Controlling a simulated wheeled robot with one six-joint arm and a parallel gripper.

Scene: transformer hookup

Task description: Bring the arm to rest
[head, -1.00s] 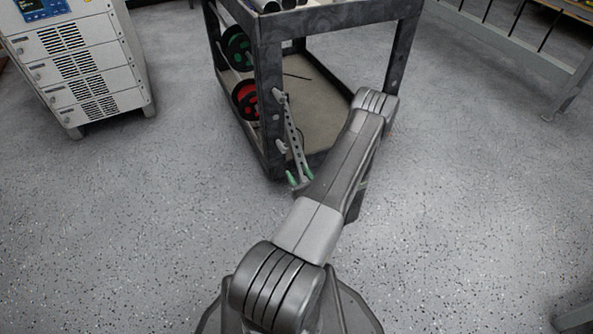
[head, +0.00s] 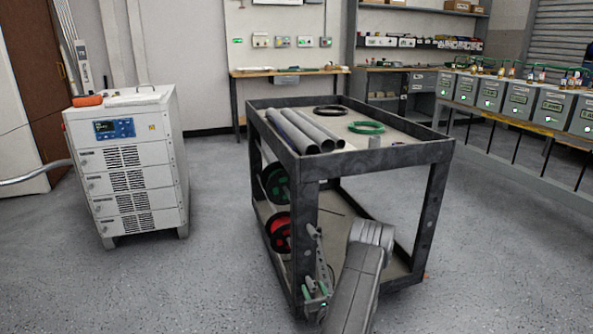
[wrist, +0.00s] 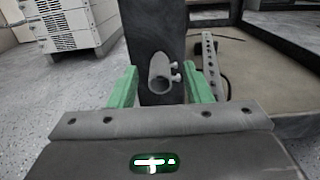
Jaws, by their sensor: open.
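My gripper (head: 315,290) is at the lower front corner of the dark cart (head: 375,157), beside its front post, and part of it is hidden by my arm. In the wrist view my gripper (wrist: 160,86) has its two green fingers spread wide with nothing held between them. A short grey tube with small screws (wrist: 159,73) shows beyond the gap, against the post. How far the tube is from the fingertips I cannot tell.
The cart carries grey pipes (head: 306,130), a black coil (head: 330,110) and a green coil (head: 366,127); green (head: 275,181) and red (head: 279,231) spools sit at its side. A white cabinet (head: 127,165) stands left. Floor is open between cabinet and cart.

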